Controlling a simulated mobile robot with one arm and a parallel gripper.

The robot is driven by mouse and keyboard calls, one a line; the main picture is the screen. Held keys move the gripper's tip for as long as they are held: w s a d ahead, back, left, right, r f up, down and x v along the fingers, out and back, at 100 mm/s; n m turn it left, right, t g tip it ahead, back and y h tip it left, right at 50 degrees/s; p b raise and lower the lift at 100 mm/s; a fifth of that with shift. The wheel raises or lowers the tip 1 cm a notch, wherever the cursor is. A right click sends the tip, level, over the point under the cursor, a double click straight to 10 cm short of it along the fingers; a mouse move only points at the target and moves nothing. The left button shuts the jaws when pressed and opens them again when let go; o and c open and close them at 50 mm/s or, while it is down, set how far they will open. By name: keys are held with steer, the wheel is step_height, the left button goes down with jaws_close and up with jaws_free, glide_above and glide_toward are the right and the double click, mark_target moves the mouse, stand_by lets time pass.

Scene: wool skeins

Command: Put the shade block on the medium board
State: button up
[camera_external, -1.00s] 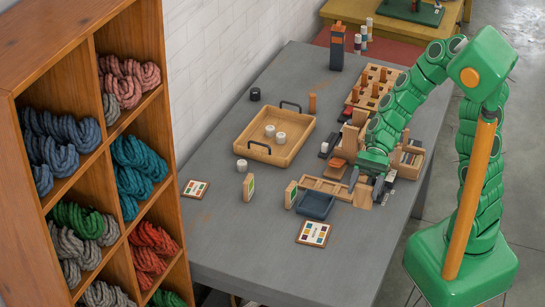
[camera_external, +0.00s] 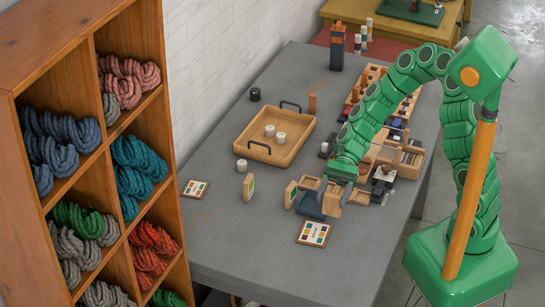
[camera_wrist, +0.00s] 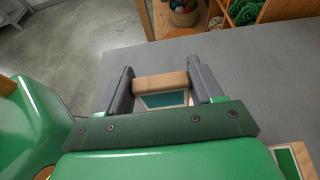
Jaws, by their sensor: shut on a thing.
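My gripper (camera_external: 333,195) is low over the front part of the grey table, beside a dark blue tray (camera_external: 309,206). In the wrist view my gripper (camera_wrist: 165,84) has its two dark fingers closed on the ends of a wooden block (camera_wrist: 160,82). The block has a teal face with a pale border; I take it to be the shade block. Two upright wooden pieces with green faces, one on the left (camera_external: 249,187) and one nearer the tray (camera_external: 290,194), stand on the table. I cannot tell which thing is the medium board.
A colour card (camera_external: 313,233) lies in front of the tray, and another card (camera_external: 195,189) lies at the left. A wooden tray (camera_external: 262,152) with white cups stands behind. Wooden holders (camera_external: 405,155) crowd the right side.

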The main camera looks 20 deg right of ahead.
steer(key=shift+w+a+f, duration=0.55)
steer(key=shift+a+f, duration=0.05)
steer(key=shift+f, duration=0.9)
steer(key=shift+w+a+f, duration=0.55)
steer(key=shift+a+f, duration=0.1)
steer(key=shift+f, duration=0.85)
steer(key=shift+w+a+f, duration=0.55)
steer(key=shift+a+f, duration=0.05)
steer(key=shift+f, duration=0.9)
steer(key=o, duration=1.1)
steer(key=shift+f, duration=0.1)
steer(key=shift+c, duration=0.2)
steer(key=v, duration=1.2)
steer(key=shift+r, duration=0.25)
